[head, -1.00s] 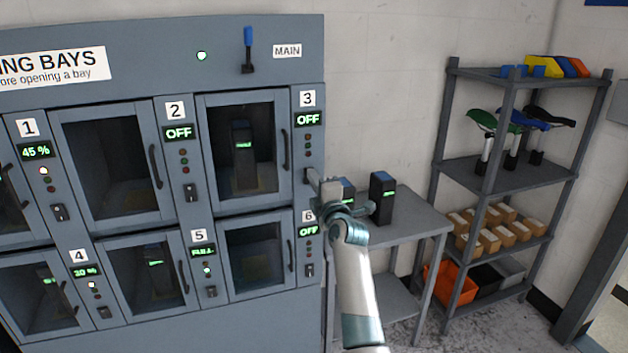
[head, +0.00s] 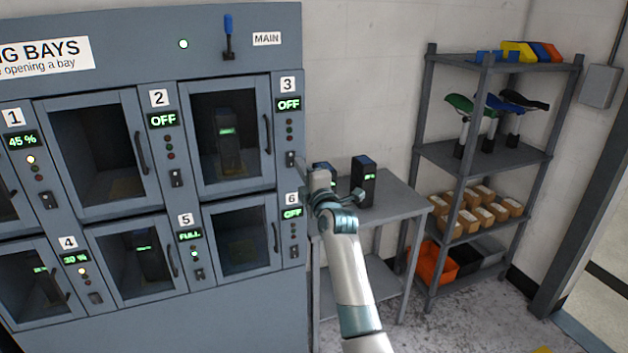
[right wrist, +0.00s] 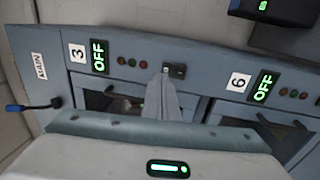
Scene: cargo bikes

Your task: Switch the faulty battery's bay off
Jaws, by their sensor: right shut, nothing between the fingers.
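The grey charging cabinet has numbered bays. Bay 3's display (head: 289,104) reads OFF, and a dark battery (head: 229,135) with a lit green label stands behind its closed door. Bay 3's switch (head: 291,158) is on the panel below the display and lamps. My right gripper (head: 304,165) is shut and empty, just right of and in front of this switch. In the right wrist view its fingers (right wrist: 164,95) point at the panel, their tips overlapping or close beside the switch (right wrist: 176,70); contact cannot be told. My left gripper is not in view.
Bays 2 (head: 163,120) and 6 (head: 292,213) also read OFF and look empty; bay 5 (head: 190,235) reads FULL. The blue-handled MAIN lever (head: 228,35) points up. A side table (head: 390,200) with two batteries and a shelf rack (head: 480,150) stand to the right.

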